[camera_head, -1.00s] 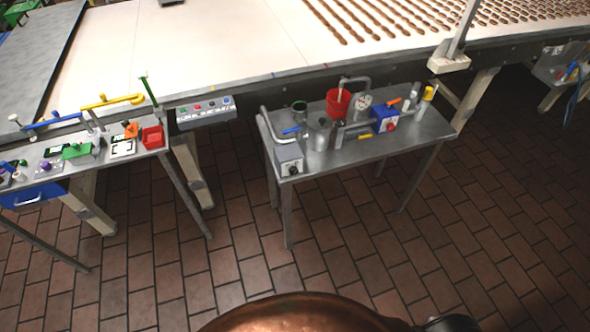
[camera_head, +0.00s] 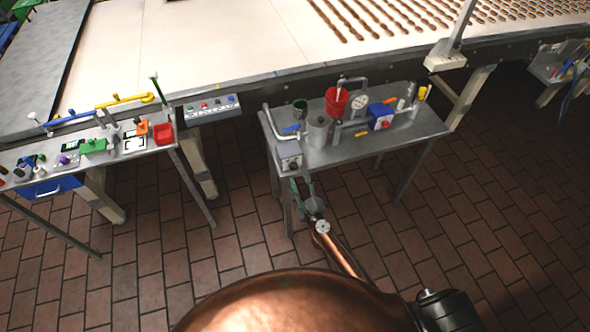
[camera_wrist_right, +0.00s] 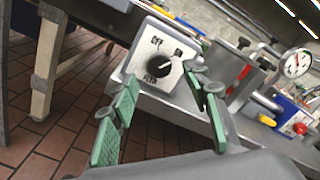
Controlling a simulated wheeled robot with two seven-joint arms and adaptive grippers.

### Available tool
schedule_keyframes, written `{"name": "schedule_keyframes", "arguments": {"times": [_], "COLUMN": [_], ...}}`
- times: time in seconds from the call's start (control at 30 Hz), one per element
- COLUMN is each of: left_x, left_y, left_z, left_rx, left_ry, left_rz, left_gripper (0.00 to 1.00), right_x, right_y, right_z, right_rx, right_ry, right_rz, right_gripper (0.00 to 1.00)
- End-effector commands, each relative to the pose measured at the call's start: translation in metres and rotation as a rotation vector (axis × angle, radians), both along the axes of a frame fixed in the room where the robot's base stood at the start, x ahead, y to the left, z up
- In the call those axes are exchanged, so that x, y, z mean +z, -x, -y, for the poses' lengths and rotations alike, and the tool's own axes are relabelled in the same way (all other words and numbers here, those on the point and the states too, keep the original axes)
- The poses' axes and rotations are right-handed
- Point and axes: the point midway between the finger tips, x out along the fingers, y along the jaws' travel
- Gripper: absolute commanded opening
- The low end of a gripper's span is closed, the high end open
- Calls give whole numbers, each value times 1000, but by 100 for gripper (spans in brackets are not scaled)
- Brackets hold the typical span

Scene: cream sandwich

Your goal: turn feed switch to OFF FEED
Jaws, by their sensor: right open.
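The feed switch (camera_head: 289,156) is a light grey box with a round black knob at the near left corner of the middle table. In the right wrist view the knob (camera_wrist_right: 158,67) sits on a white face (camera_wrist_right: 144,57) printed OFF, ON and FEED. I cannot clearly tell which mark the knob points to. My right gripper (camera_head: 303,180) is just in front of the box. In the wrist view its green-padded fingers (camera_wrist_right: 161,92) are spread on either side of the switch, open and empty, apart from the knob. My left gripper is not in view.
The middle table (camera_head: 352,157) also holds a red bucket (camera_head: 337,101), a gauge (camera_head: 359,103), a metal canister (camera_head: 318,131) and a blue box with a red knob (camera_head: 381,116). A left table (camera_head: 90,169) stands apart. A wide conveyor (camera_head: 215,45) runs behind.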

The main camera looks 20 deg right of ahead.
Motion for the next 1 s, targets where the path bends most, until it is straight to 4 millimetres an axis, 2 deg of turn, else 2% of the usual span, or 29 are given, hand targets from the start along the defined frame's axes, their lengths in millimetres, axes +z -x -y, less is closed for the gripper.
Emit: {"name": "schedule_keyframes", "arguments": {"times": [0.1,0.3,0.67,1.0], "left_x": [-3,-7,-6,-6], "left_y": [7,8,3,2], "left_z": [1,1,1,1], "left_rx": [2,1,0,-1], "left_ry": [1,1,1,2], "left_rz": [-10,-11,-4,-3], "left_gripper": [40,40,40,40], "right_x": [0,-1,-1,-1], "right_y": [-21,-43,-49,-48], "right_z": [-1,-2,-1,-2], "right_rx": [1,1,1,1], "right_ry": [3,4,4,4], "right_rz": [2,0,-1,-1], "right_gripper": [43,43,43,20]}}
